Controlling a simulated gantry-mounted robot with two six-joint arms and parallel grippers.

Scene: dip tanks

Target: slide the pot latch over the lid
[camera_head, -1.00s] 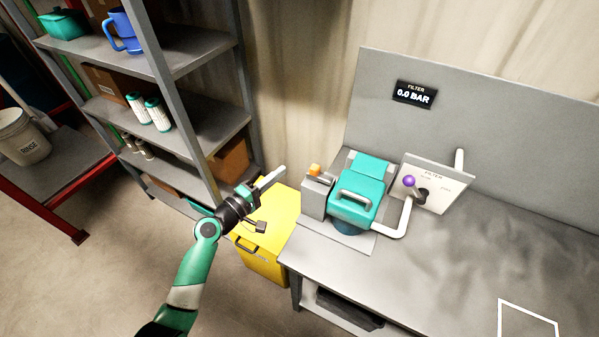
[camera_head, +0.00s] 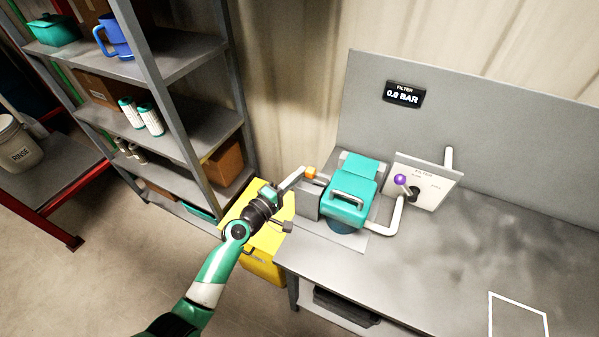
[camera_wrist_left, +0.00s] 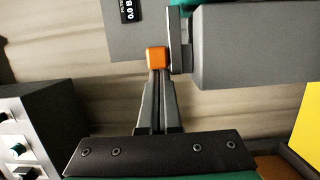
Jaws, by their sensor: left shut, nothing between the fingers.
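The latch's orange knob (camera_head: 311,173) is on the left side of the pot, by a grey block (camera_head: 306,204). The knob also shows in the left wrist view (camera_wrist_left: 156,58), beside the grey block (camera_wrist_left: 255,45). My left gripper (camera_head: 300,171) is shut and empty, its fingertips (camera_wrist_left: 157,72) right at the knob. I cannot tell whether they touch it. The lid is almost wholly out of the left wrist view. My right gripper is not in view.
A white pipe (camera_head: 394,219) runs from the pot to a filter panel (camera_head: 432,187) with a purple-knobbed lever (camera_head: 401,180). A display (camera_head: 404,94) reads 0.0 BAR. A yellow bin (camera_head: 262,268) stands below my left arm. The bench's right side (camera_head: 450,250) is mostly clear.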

